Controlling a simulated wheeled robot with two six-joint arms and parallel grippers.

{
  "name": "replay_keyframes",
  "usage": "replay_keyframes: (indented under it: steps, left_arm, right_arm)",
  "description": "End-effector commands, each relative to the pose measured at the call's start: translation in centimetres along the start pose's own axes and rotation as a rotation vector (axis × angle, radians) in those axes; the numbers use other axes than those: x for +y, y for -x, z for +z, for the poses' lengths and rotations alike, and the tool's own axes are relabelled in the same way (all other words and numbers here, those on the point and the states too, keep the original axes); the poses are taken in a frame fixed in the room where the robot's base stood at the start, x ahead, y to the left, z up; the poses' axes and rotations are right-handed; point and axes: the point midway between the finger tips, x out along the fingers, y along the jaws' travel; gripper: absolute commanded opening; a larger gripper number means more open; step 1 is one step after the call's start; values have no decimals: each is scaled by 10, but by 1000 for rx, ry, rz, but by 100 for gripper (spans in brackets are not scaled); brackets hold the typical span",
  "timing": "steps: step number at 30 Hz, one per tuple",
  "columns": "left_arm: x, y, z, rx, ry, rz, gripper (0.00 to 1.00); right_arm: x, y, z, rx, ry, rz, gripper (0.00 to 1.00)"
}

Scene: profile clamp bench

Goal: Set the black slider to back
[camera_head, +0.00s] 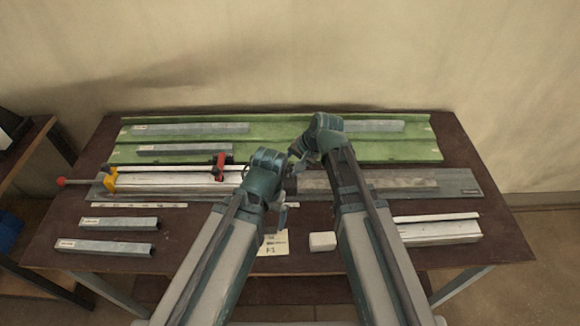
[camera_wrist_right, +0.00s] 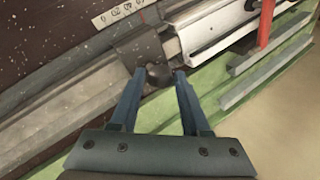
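In the right wrist view the black slider (camera_wrist_right: 139,51) sits on the grey metal rail (camera_wrist_right: 35,112), with a round dark knob (camera_wrist_right: 159,75) on its near side. My right gripper (camera_wrist_right: 159,72) is open, with one blue fingertip on each side of the knob; I see no clear contact. In the head view my right gripper (camera_head: 297,156) is over the bench's middle, pointing left, and the slider is hidden by my arms. My left gripper (camera_head: 286,186) is near the rail's front side; its fingers are too small to read.
A red clamp (camera_head: 220,166) and a yellow clamp part (camera_head: 110,180) stand on the rail's left half. A green tray (camera_head: 270,146) with grey profiles lies behind. Loose profiles (camera_head: 105,248) lie front left. A white block (camera_head: 322,241) and a label card (camera_head: 273,243) lie in front.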

Motion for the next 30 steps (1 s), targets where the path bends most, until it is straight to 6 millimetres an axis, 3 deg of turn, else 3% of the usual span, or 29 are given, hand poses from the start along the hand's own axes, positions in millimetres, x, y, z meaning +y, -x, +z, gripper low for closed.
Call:
replay_keyframes:
  steps: [1,7,30]
  left_arm:
    - [0,0,0,0,0,0,100]
    - [0,0,0,0,0,0,100]
    - [0,0,0,0,0,0,100]
  right_arm:
    - [0,0,0,0,0,0,35]
    - [0,0,0,0,0,0,0]
    - [0,0,0,0,0,0,0]
